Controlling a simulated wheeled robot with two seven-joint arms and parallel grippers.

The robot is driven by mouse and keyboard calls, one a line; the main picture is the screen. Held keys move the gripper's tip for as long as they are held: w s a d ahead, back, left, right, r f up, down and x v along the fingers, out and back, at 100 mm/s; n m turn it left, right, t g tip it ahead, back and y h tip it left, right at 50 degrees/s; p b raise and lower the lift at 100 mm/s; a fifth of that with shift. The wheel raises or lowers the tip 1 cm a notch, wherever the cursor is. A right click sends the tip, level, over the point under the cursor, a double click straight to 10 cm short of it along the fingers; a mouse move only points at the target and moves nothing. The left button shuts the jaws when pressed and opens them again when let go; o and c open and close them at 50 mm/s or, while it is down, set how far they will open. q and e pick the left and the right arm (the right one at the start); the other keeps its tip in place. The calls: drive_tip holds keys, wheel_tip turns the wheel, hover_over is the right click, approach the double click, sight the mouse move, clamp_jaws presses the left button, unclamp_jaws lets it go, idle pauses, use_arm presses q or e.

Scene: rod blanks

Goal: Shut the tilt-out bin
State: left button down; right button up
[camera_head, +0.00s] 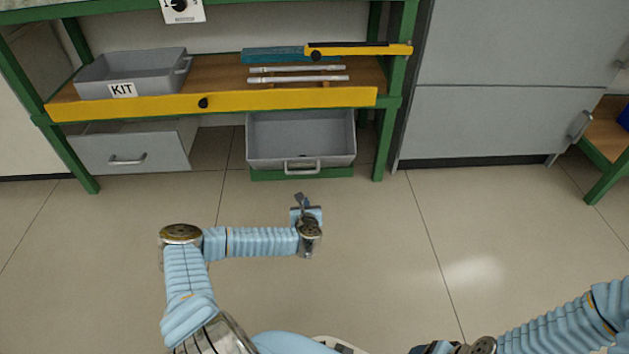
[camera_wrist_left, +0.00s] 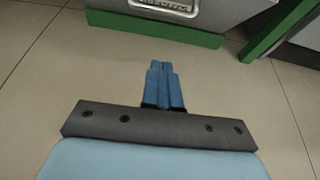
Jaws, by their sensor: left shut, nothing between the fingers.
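The tilt-out bin (camera_head: 301,137) is a grey open-topped box under the right part of the bench, in a green frame. It leans out, and its inside shows from above. Its front has a metal handle (camera_head: 302,167). In the left wrist view the bin's lower front and handle (camera_wrist_left: 165,8) show at the top edge. My left gripper (camera_head: 300,200) is in front of the bin, over the floor and apart from it. Its blue fingers (camera_wrist_left: 163,85) are together with nothing between them. My right arm is at the lower right, and its gripper is not clearly seen.
A green bench (camera_head: 384,140) has a wooden shelf with a yellow front strip (camera_head: 260,101). On it are a grey KIT tray (camera_head: 135,75) and two pale rods (camera_head: 297,79). The floor between is clear.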

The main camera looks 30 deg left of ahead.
use_arm(q)
drive_tip(key=w+r+b+x, duration=0.1)
drive_tip(key=r+b+x, duration=0.1)
drive_tip(key=x, duration=1)
drive_tip(key=shift+w+a+r+b, duration=0.2)
drive_tip(key=shift+a+b, duration=0.15)
drive_tip(key=shift+b, duration=0.25)
drive_tip(key=shift+r, duration=0.1)
